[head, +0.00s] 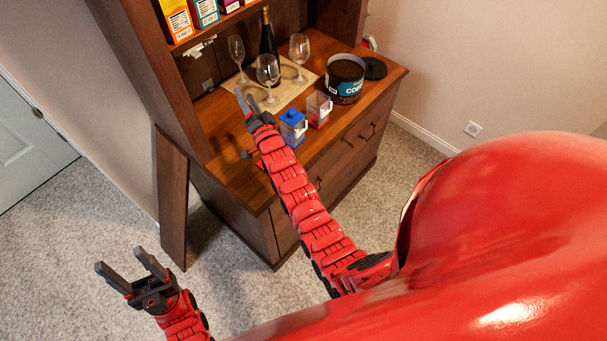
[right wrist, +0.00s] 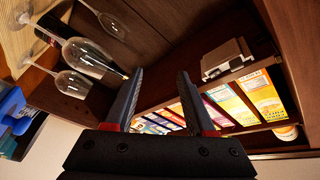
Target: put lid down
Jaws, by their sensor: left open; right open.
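A dark round lid (head: 374,68) lies on the hutch counter at the right end, beside a black canister (head: 345,84) with a blue label; the canister's top looks open and dark. My right gripper (head: 242,103) is open and empty over the left part of the counter, well away from the lid. In the right wrist view its two fingers (right wrist: 162,100) are spread with nothing between them. My left gripper (head: 122,268) is open and empty, low on the left above the carpet. The lid does not show in the right wrist view.
Wine glasses (head: 267,70) and a dark bottle (head: 268,38) stand on a mat (head: 296,93) near my right gripper. A blue container (head: 293,126) and a red-and-white one (head: 318,109) stand near the front edge. Boxes (right wrist: 230,104) fill a shelf above.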

